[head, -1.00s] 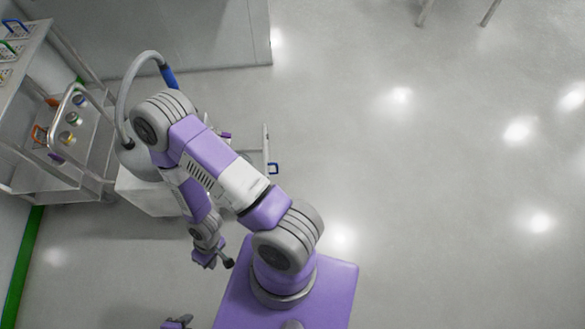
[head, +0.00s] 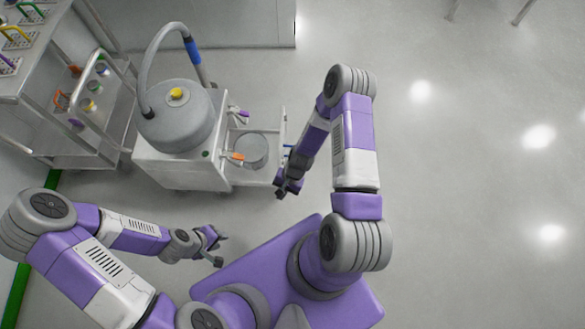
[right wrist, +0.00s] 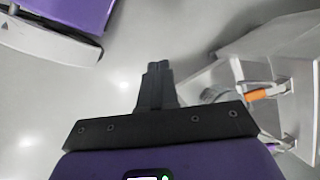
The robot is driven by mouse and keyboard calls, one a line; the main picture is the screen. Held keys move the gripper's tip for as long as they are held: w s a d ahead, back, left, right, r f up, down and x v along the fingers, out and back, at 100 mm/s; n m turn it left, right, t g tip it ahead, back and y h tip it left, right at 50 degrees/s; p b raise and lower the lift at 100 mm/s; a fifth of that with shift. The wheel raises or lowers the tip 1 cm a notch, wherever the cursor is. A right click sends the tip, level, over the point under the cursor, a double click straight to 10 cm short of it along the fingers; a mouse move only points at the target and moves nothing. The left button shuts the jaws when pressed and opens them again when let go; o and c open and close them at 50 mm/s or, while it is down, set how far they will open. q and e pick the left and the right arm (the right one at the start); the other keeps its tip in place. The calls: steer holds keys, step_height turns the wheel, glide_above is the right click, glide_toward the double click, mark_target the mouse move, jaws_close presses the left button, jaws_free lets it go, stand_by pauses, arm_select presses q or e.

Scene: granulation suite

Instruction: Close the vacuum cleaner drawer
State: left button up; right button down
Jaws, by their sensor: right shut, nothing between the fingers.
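The vacuum cleaner (head: 178,122) is a grey round tank on a white box base, with a hose looping up. Its drawer (head: 283,128) sticks out on the right side of the base, with a grey cylinder (head: 250,150) inside. My right gripper (head: 281,192) is shut and empty at the near outer corner of the drawer; contact cannot be told. In the right wrist view the shut fingers (right wrist: 159,68) point over bare floor, with the drawer area to their right. My left gripper (head: 222,250) is open and empty, in front of the base and apart from it.
An orange-handled clamp (head: 237,156) and a purple one (head: 243,113) show by the drawer. A metal cart (head: 75,150) with racks stands at the left. A grey cabinet (head: 200,25) is behind. The floor to the right is clear.

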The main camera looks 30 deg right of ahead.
steer(key=w+d+f+m+t+y+b, duration=0.1)
steer(key=w+d+f+m+t, duration=0.15)
steer(key=d+m, duration=0.3)
steer(key=w+d+f+m+t+y, duration=0.1)
steer(key=w+d+f+m+t, duration=0.1)
steer(key=d+f+m, duration=0.35)
steer(key=w+d+f+m+t+y+b, duration=0.1)
steer(key=w+d+f+m+t, duration=0.2)
steer(key=d, duration=0.5)
steer(key=w+a+f+g+b, duration=0.1)
steer(key=w+a+f+b, duration=0.1)
steer(key=w+a+f, duration=0.3)
steer(key=a, duration=0.4)
steer(key=shift+w+m+b, duration=0.4)
steer(key=shift+r+g, duration=0.1)
steer(key=shift+g, duration=0.15)
